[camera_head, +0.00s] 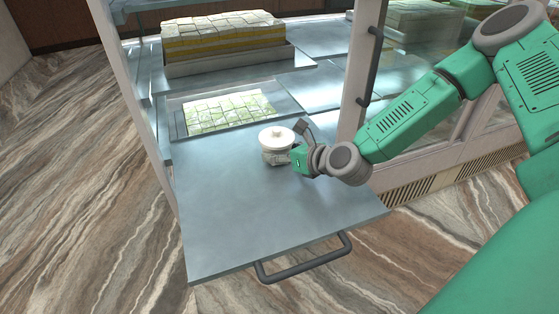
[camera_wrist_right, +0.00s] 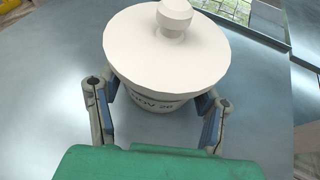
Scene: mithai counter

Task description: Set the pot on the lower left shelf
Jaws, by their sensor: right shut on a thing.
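The pot (camera_head: 275,147) is small and white with a round lid and knob. It is upright over the pulled-out lower left shelf (camera_head: 225,220), towards its inner part. My right gripper (camera_head: 290,156) reaches it from the right and is shut on it. In the right wrist view the pot (camera_wrist_right: 165,50) sits between the two fingers (camera_wrist_right: 155,108), with dark lettering on its body. I cannot tell if the pot's base touches the shelf. My left gripper is not in view.
A tray of green-topped sweets (camera_head: 228,111) lies behind the pot. A stacked yellow slab of sweets (camera_head: 222,36) is on the shelf above. The cabinet post (camera_head: 360,70) with a dark handle stands right of the pot. The shelf's front, by its handle (camera_head: 305,262), is bare.

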